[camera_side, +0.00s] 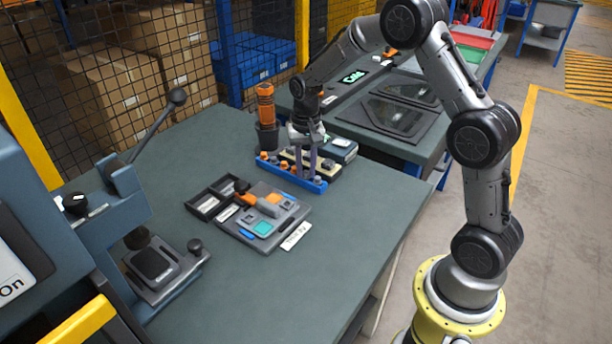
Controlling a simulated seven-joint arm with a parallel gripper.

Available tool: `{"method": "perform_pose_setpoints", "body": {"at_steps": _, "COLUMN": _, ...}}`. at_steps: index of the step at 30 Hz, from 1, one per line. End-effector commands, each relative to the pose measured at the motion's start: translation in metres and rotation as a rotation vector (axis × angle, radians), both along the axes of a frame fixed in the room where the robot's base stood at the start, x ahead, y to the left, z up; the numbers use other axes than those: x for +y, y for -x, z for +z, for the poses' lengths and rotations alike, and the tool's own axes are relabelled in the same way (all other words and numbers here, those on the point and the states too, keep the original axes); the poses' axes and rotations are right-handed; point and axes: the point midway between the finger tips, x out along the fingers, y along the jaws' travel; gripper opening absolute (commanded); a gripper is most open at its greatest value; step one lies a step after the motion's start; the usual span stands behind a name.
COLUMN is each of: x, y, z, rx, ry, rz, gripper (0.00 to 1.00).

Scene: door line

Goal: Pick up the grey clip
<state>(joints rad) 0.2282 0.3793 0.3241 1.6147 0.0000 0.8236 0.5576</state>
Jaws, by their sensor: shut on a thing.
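A blue rack (313,183) on the green table holds several small orange and grey clips in a row. My gripper (307,174) points straight down over the right half of this rack, its fingertips low among the clips. It is shut on a small piece there, which looks like a grey clip. The fingers hide most of that piece, and I cannot tell whether it is clear of the rack.
An orange-handled tool stands in a dark holder (268,137) behind the rack. A grey fixture (290,215) with coloured parts and an orange tool lies in front. A lever press (155,265) is at left. The front right table is clear.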

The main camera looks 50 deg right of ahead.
Motion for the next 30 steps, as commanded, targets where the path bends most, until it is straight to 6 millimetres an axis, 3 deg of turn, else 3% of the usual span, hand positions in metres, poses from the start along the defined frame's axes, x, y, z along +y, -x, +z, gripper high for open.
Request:
{"method": "perform_pose_setpoints", "body": {"at_steps": 11, "x": 0.0, "y": 0.0, "z": 0.001, "rx": 0.0, "ry": 0.0, "rz": 0.0, "gripper": 0.0}}
{"method": "perform_pose_setpoints", "body": {"at_steps": 17, "x": 0.0, "y": -0.001, "z": 0.01, "rx": -0.004, "ry": 0.001, "rz": 0.0, "gripper": 0.0}}
{"method": "perform_pose_setpoints", "body": {"at_steps": 22, "x": 0.0, "y": -0.001, "z": 0.034, "rx": -0.006, "ry": 0.001, "rz": 0.0, "gripper": 0.0}}
{"method": "perform_pose_setpoints", "body": {"at_steps": 30, "x": 0.011, "y": 0.047, "z": 0.09, "rx": -0.007, "ry": 0.001, "rz": 0.0, "gripper": 0.0}}
